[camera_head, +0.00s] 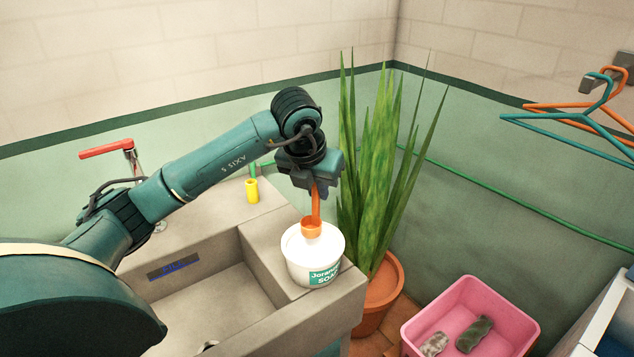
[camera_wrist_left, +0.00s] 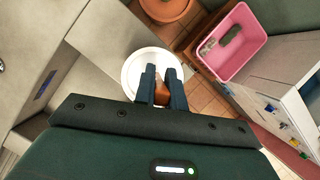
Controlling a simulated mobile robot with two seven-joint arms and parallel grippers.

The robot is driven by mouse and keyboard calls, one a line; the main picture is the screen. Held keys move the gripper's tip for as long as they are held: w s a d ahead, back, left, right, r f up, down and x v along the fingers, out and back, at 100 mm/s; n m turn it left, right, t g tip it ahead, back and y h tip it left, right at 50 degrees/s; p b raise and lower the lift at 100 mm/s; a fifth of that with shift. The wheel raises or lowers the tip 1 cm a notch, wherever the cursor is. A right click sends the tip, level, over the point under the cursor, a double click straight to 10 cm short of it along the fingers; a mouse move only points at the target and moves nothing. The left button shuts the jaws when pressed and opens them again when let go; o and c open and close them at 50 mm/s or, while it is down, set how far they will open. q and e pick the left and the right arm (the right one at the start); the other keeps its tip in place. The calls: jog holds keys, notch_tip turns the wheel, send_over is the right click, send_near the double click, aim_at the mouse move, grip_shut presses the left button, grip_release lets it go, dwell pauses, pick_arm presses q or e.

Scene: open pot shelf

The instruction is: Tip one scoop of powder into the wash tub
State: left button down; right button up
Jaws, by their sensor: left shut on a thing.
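My left gripper (camera_head: 318,188) points down and is shut on the handle of an orange scoop (camera_head: 312,228). The scoop's cup is at the white top of a round soap container (camera_head: 299,265) with a green label; I cannot tell whether it touches powder. The container stands on the sink's stone ledge. In the left wrist view, the gripper's dark fingers (camera_wrist_left: 160,74) and a bit of the orange scoop (camera_wrist_left: 162,94) are over the container (camera_wrist_left: 134,73). A pink tub (camera_head: 416,328) holds dark and grey cloth pieces, low at the right. My right gripper is not in view.
A stone sink (camera_head: 268,325) with an empty-looking basin lies left of the container. A tall plant in a terracotta pot (camera_head: 382,290) stands between container and pink tub. A yellow object (camera_head: 252,191) is on the ledge. Orange and teal hangers (camera_head: 570,122) hang at upper right.

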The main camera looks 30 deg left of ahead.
aim_at(315, 216)
pick_arm(q)
notch_tip(315, 216, down, 3)
jog(key=shift+f+b, duration=0.1)
jog(key=shift+b, duration=0.85)
notch_tip(315, 216, down, 2)
jog(key=shift+f+b, duration=0.25)
jog(key=shift+b, duration=0.85)
notch_tip(315, 216, down, 2)
jog(key=shift+f+b, duration=0.1)
jog(key=shift+b, duration=0.8)
jog(key=shift+f+b, duration=0.35)
jog(key=shift+f, duration=0.1)
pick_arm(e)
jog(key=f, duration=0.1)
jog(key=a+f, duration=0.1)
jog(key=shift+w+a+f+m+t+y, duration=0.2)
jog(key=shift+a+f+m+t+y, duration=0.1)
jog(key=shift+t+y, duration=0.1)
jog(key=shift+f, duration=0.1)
pick_arm(q)
jog(key=shift+r, duration=0.15)
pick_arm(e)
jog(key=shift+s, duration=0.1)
